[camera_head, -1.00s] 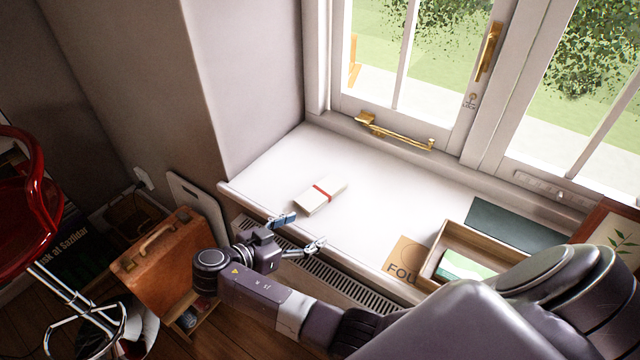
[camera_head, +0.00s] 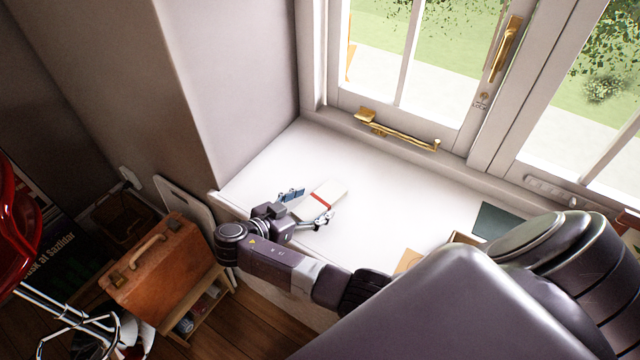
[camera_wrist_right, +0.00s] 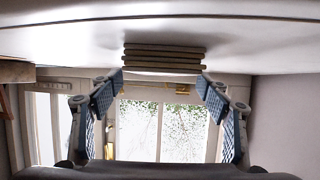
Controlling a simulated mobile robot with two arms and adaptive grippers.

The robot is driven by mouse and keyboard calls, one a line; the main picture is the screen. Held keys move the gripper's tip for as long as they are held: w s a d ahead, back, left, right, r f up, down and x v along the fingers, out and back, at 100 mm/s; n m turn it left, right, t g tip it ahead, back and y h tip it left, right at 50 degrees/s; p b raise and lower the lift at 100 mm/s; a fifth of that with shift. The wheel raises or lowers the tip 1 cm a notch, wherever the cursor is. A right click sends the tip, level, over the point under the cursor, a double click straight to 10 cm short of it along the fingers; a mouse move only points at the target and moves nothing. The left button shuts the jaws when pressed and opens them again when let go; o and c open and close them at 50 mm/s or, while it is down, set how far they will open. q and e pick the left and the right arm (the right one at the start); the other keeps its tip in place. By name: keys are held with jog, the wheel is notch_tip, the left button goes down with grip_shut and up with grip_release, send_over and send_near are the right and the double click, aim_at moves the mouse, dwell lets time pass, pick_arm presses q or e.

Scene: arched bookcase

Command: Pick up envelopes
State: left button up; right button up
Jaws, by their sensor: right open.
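A small stack of whitish envelopes with a red band (camera_head: 325,193) lies flat on the white windowsill (camera_head: 385,210). In the right wrist view, which appears upside down, the stack (camera_wrist_right: 165,58) shows edge-on as several thin layers. My right gripper (camera_head: 314,204) is open at the near end of the stack, one finger toward each side. In the wrist view the stack lies ahead, between the lines of the open fingertips (camera_wrist_right: 161,78); whether they touch it I cannot tell. The red band is not visible there. My left gripper is not in view.
The window with a brass latch (camera_head: 400,133) stands behind the sill, and a wall (camera_head: 225,80) bounds its left end. A dark green flat item (camera_head: 493,221) lies to the right. A brown case (camera_head: 160,265) and a red stool (camera_head: 18,225) stand below left.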

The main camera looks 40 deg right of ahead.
aim_at(320, 202)
jog(key=x, duration=0.2)
jog(key=shift+d+f, duration=0.1)
jog(key=shift+d, duration=0.2)
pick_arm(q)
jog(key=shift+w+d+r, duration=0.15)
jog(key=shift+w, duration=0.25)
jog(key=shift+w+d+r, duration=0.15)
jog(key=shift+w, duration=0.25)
pick_arm(e)
jog(key=shift+a, duration=0.1)
jog(key=c, duration=1.3)
jog(key=shift+o, duration=0.2)
